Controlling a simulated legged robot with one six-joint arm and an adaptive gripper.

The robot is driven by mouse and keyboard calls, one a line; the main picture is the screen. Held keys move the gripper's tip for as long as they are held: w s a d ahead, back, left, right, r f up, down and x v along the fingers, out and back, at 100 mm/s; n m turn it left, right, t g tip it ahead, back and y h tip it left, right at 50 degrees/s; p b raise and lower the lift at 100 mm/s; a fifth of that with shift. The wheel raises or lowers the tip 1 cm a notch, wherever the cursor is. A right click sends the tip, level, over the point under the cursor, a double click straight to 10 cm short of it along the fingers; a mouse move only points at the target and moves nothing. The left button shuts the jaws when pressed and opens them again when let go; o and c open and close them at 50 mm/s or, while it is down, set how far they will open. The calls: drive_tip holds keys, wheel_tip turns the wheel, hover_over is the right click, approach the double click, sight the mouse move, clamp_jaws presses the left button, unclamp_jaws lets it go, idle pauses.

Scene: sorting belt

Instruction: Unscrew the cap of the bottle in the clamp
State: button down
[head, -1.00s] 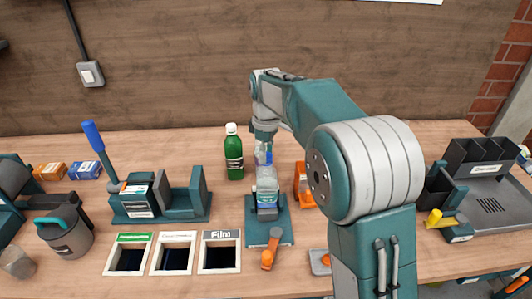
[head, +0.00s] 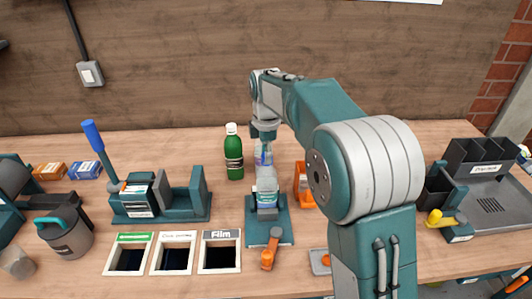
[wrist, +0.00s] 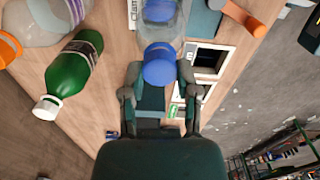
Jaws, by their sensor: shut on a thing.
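My gripper (wrist: 160,76) is shut on the blue cap, one finger on each side.
A green bottle (head: 233,153) with a white cap stands behind, to the left. Framed bin openings (head: 200,262) lie front left. An orange handle (head: 269,254) sticks out at the clamp's front.

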drive_tip(key=shift+n, duration=1.2)
drive_tip(key=n, duration=0.4)
drive_tip(key=shift+n, duration=0.6)
drive_tip(key=n, duration=0.5)
drive_tip(key=shift+c, duration=1.3)
unclamp_jaws()
drive_tip(key=shift+r, duration=0.1)
